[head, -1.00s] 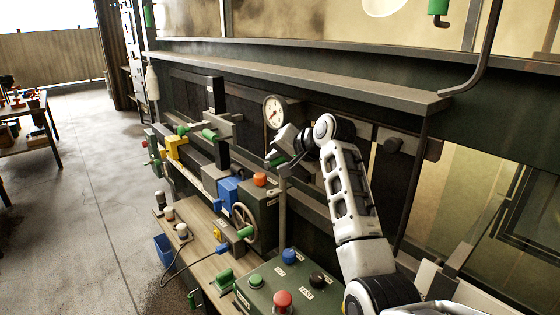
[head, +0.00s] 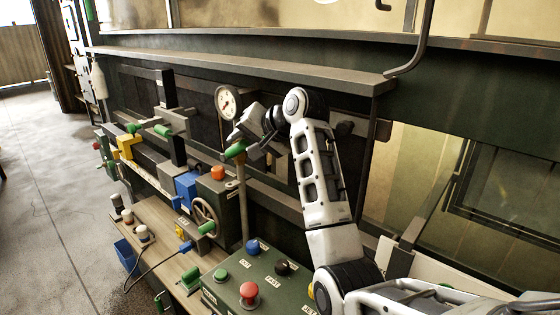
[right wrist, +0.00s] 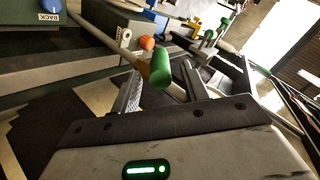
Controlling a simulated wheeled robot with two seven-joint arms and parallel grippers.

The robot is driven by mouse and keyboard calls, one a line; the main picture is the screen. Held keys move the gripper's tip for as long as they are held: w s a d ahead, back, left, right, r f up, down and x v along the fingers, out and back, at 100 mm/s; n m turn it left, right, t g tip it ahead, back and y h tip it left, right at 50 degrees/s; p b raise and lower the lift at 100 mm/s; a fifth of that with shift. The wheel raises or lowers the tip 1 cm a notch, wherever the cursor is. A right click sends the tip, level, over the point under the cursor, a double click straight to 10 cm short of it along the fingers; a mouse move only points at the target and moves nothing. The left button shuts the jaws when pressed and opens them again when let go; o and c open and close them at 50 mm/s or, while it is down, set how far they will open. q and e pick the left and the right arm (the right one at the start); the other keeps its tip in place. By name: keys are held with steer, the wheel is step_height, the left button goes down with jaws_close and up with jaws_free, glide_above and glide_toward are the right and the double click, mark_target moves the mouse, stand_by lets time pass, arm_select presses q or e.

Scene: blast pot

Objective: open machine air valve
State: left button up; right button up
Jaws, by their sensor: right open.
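A green-handled valve lever (head: 235,150) sits on an upright pipe below the round pressure gauge (head: 228,102); I take it for the machine air valve. My right gripper (head: 245,148) is at this handle. In the right wrist view, the same green handle (right wrist: 161,69) shows between the two spread fingers of my right gripper (right wrist: 163,88). The fingers are open, and I cannot tell whether either touches the handle. The arm partly hides the area behind the valve. My left gripper is not in view.
A green control box (head: 250,282) with coloured buttons stands below my right arm. A handwheel (head: 205,216), a blue block (head: 187,187) and other green-handled levers line the bench to the left. A long steel ledge (head: 250,68) runs above. The floor at left is clear.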

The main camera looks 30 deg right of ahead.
steer(key=s+d+b, duration=0.1)
steer(key=s+d, duration=0.3)
steer(key=s, duration=0.7)
steer(key=shift+s+b, duration=0.2)
steer(key=shift+b, duration=0.2)
